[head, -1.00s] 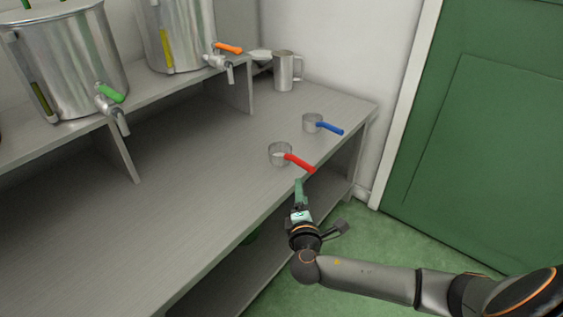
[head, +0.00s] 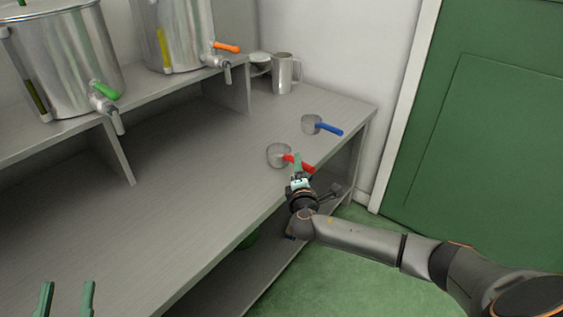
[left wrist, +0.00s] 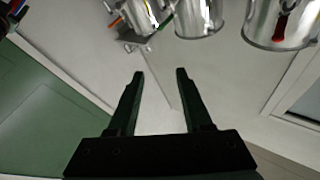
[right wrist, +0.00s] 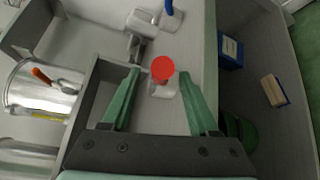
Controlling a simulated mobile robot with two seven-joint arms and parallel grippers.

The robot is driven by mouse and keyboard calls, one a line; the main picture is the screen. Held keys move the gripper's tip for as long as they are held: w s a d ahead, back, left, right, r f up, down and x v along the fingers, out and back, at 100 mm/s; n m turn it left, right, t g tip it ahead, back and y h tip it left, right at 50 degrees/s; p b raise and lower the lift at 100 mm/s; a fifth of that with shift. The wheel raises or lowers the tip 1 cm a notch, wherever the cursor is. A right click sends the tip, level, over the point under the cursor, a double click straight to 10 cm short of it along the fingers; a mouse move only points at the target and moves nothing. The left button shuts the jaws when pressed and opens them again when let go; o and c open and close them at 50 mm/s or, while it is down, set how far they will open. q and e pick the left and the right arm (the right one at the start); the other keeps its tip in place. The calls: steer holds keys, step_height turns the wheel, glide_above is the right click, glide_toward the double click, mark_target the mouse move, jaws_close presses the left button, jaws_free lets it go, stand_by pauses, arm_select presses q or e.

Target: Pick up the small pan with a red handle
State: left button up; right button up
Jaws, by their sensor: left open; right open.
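The small pan with a red handle (head: 277,155) stands upright on the grey counter, its handle pointing right over the front edge. My right gripper (head: 298,168) is at that handle in the head view. In the right wrist view the red handle (right wrist: 163,68) shows end-on between the open fingers of my right gripper (right wrist: 160,80); I cannot tell whether they touch it. My left gripper (head: 67,298) is open and empty at the bottom left of the head view. Its open fingers (left wrist: 160,74) also show in the left wrist view, with nothing between them.
A similar pan with a blue handle (head: 311,124) stands just behind. A metal jug (head: 285,74) is at the counter's back. Steel tanks with taps (head: 68,60) stand on a raised shelf at left. A blue box (right wrist: 230,52) lies below the counter. The counter's left part is clear.

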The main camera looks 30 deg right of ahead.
steer(key=shift+x, duration=1.25)
arm_select(q)
steer(key=r, duration=0.1)
steer(key=s+r+m+t+h, duration=0.1)
steer(key=r+h, duration=0.1)
steer(key=r, duration=0.1)
steer(key=shift+s+d+m, duration=0.2)
steer(key=shift+s+m, duration=0.1)
steer(key=shift+s, duration=0.05)
arm_select(e)
steer(key=shift+s, duration=0.1)
steer(key=shift+c, duration=0.3)
jaws_close()
arm_select(q)
steer(key=shift+f, duration=0.1)
